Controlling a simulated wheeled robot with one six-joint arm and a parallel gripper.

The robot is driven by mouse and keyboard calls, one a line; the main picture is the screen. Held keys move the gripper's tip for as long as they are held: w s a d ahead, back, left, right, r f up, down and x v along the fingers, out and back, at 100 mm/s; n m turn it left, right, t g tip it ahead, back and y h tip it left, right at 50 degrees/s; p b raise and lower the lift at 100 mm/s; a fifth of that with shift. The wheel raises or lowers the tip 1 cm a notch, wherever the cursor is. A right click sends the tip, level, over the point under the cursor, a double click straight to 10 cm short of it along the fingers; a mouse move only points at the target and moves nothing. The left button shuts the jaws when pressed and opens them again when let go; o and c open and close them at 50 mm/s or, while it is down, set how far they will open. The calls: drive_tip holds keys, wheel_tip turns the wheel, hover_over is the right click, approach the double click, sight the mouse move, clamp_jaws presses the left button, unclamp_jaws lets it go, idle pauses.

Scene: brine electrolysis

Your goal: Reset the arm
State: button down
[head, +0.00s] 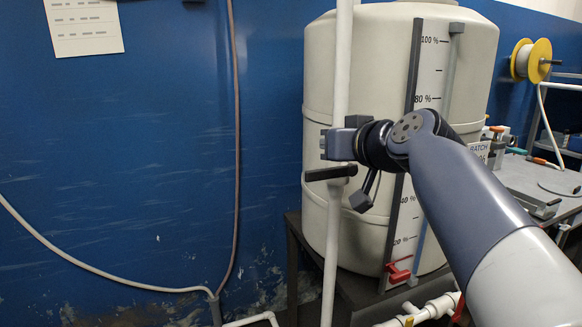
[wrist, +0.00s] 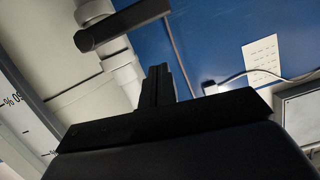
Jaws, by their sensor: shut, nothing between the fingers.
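My gripper (head: 326,143) is at the end of my raised arm, level with the upright white pipe and just above its dark lever handle (head: 331,173). In the wrist view my gripper's dark fingers (wrist: 158,84) are together with nothing between them. The lever handle (wrist: 122,24) shows there beyond the fingers, to their upper left, on the white pipe (wrist: 122,70). The fingers look apart from the handle in the wrist view. The head view does not show clearly how far the gripper is from the pipe.
A large cream tank (head: 375,60) with a percent scale stands behind my arm. A red valve handle (head: 398,272) is low on its front. A metal bench (head: 530,180) is at the right. The blue wall (head: 130,140) at the left has thin hoses and a paper sheet (head: 85,27).

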drive_tip(key=v, duration=0.9)
drive_tip(key=w+a+f+b, duration=0.1)
drive_tip(key=w+f, duration=0.1)
drive_tip(key=w, duration=0.1)
drive_tip(key=w+a+f+b, duration=0.1)
drive_tip(key=w+f, duration=0.1)
drive_tip(key=w+a+f+b, duration=0.1)
drive_tip(key=w+a+f, duration=0.1)
drive_tip(key=w+f, duration=0.1)
drive_tip(key=shift+w+b, duration=0.35)
drive_tip(key=shift+b, duration=0.05)
wheel_tip(320, 180, up, 5)
drive_tip(key=m+y+p, duration=0.2)
drive_tip(key=m+p, duration=0.3)
drive_tip(key=p, duration=0.6)
hover_over(329, 168)
drive_tip(key=s+d, duration=0.2)
drive_tip(key=d, duration=0.1)
drive_tip(key=shift+w+d+m+y+p, duration=0.4)
drive_tip(key=shift+d+m+p, duration=0.65)
drive_tip(key=shift+p, duration=1.55)
drive_tip(key=shift+w+d+m+y+p, duration=0.25)
drive_tip(key=shift+w+d+m+p, duration=0.25)
drive_tip(key=shift+m+p, duration=1.5)
drive_tip(key=shift+w+d+m+y+p, duration=0.35)
drive_tip(key=shift+d+m+p, duration=0.4)
drive_tip(key=shift+p, duration=2.4)
drive_tip(key=shift+d, duration=0.1)
